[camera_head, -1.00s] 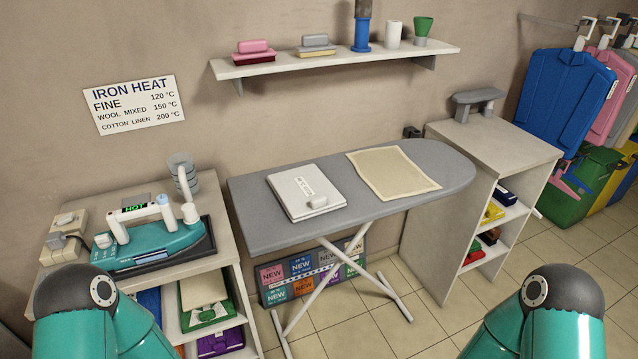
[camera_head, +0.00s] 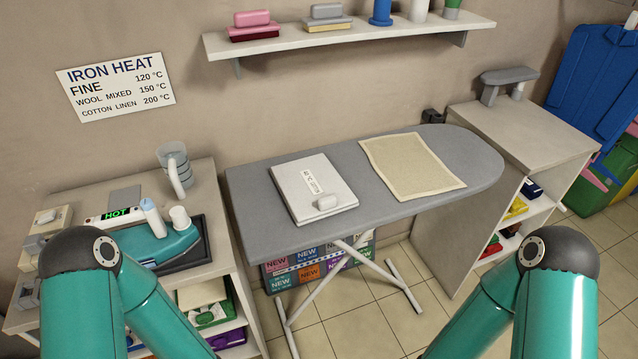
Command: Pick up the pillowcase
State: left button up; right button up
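A white, flat, folded piece with a printed label and a small pale block at its front corner (camera_head: 322,171) lies on the grey ironing board (camera_head: 290,222); it may be the pillowcase. A flat beige cloth with a stitched border (camera_head: 412,165) lies to its right on the same board, apart from it. I cannot tell for certain which one is the pillowcase. Both lie flat and nothing holds them. Only teal and dark bent parts of my two arms show, at the lower left and lower right. Neither gripper is in view.
A wall shelf (camera_head: 350,37) hangs above the board. A cabinet (camera_head: 525,130) stands at right. The board's right end is bare.

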aim_at(312, 189)
jog(key=z, duration=1.15)
jog(key=i, duration=0.15)
jog(key=u, duration=3.4)
jog(key=k, duration=1.2)
jog(key=z, duration=0.35)
jog(key=i, duration=0.6)
jog(key=z, duration=0.6)
jog(key=i, duration=0.5)
jog(key=z, duration=0.15)
